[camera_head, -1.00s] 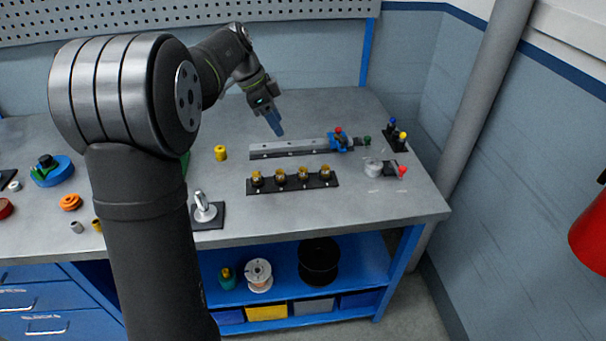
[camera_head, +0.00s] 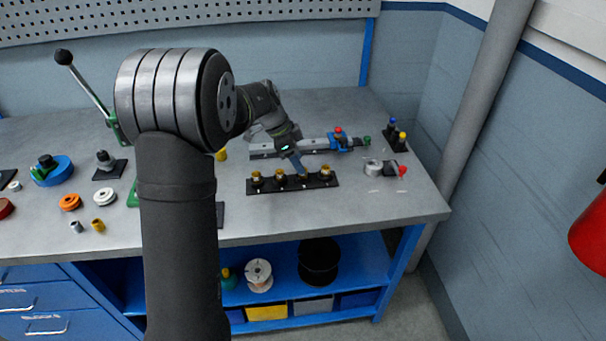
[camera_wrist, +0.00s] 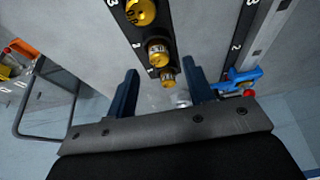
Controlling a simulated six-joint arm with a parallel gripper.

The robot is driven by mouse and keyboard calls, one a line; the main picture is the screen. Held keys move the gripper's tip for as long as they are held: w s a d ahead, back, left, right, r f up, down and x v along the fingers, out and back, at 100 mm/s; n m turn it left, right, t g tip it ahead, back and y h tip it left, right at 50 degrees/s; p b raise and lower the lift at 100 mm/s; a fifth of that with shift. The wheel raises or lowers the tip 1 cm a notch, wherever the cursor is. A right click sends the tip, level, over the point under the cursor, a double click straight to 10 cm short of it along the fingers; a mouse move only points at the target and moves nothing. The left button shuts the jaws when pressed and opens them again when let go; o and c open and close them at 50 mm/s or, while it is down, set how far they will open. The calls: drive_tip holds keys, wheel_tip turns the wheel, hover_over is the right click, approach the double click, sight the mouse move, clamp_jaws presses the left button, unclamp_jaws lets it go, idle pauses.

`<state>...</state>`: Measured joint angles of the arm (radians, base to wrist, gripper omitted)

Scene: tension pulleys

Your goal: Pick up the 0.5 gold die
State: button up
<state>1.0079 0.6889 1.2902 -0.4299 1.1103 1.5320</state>
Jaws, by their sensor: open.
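Several gold dies stand in a row on a black rack (camera_head: 290,187) on the bench; one at the left end (camera_head: 257,177) shows clearly. I cannot read which is marked 0.5. My gripper (camera_head: 300,168) is above the rack, around its third die from the left, partly hiding it. In the wrist view my gripper (camera_wrist: 163,88) has its two blue fingers apart, with nothing held between them.
A grey rail (camera_head: 262,150) with a blue clamp (camera_head: 340,139) lies behind the rack. A grey ring-shaped part (camera_head: 373,167) and a red knob (camera_head: 403,171) are to the right. Bare bench lies in front of the rack.

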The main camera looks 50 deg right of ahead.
drive_tip(key=x, duration=0.3)
drive_tip(key=shift+f, duration=0.25)
drive_tip(key=c, duration=1)
clamp_jaws()
drive_tip(key=shift+r, duration=0.15)
